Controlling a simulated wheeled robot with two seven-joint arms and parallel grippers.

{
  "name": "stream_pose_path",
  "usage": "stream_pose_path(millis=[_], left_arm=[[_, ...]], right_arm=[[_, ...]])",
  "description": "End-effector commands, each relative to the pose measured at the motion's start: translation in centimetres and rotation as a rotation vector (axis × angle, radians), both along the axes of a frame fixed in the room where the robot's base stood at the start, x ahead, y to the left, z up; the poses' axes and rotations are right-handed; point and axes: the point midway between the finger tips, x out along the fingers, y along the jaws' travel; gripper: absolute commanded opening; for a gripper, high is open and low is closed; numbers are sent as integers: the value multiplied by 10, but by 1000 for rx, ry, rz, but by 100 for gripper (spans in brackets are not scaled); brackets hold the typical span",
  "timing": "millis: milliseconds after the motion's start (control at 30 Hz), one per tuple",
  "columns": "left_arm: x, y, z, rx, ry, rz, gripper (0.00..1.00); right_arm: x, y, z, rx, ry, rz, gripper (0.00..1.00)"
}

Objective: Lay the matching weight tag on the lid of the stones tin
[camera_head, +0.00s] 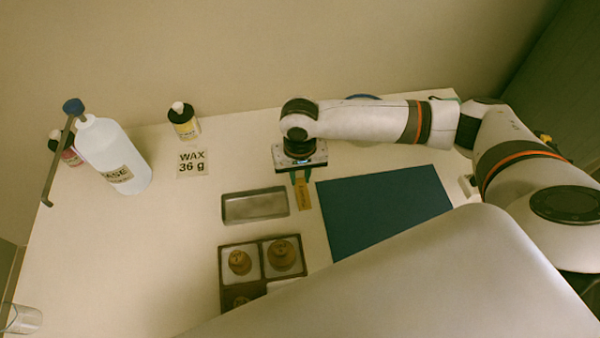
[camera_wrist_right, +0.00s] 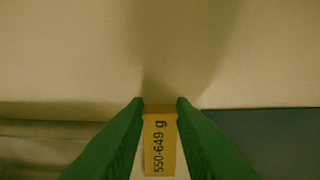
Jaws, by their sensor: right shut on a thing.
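My right gripper (camera_head: 301,176) is shut on a narrow yellow weight tag (camera_head: 304,196), which hangs down from its green fingers. In the right wrist view the tag (camera_wrist_right: 159,150) reads "550-649 g" between the fingertips (camera_wrist_right: 160,104). The tag is just right of a grey metal rectangular piece (camera_head: 254,206), near the left edge of the blue mat. This piece looks like a shallow tray or tin; no stones label is readable, so I cannot tell whether it is the stones tin. My left gripper is out of view.
A dark box (camera_head: 226,268) with round brown knobbed weights stands in front of the metal piece. A blue mat (camera_head: 385,210) lies to the right. A "WAX 36 g" card (camera_head: 192,163), a small bottle (camera_head: 184,122) and a large white bottle (camera_head: 118,158) stand left. The table's left front is mostly clear.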

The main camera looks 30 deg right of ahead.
Motion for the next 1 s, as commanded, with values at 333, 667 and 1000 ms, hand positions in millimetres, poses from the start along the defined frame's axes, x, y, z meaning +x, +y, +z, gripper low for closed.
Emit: stream_pose_path(millis=[333, 667, 1000], left_arm=[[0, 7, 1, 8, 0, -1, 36], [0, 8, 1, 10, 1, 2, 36], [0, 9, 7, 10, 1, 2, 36]], right_arm=[[0, 0, -2, 0, 0, 0, 44], [0, 0, 9, -1, -2, 0, 44], [0, 0, 79, 1, -2, 0, 44]])
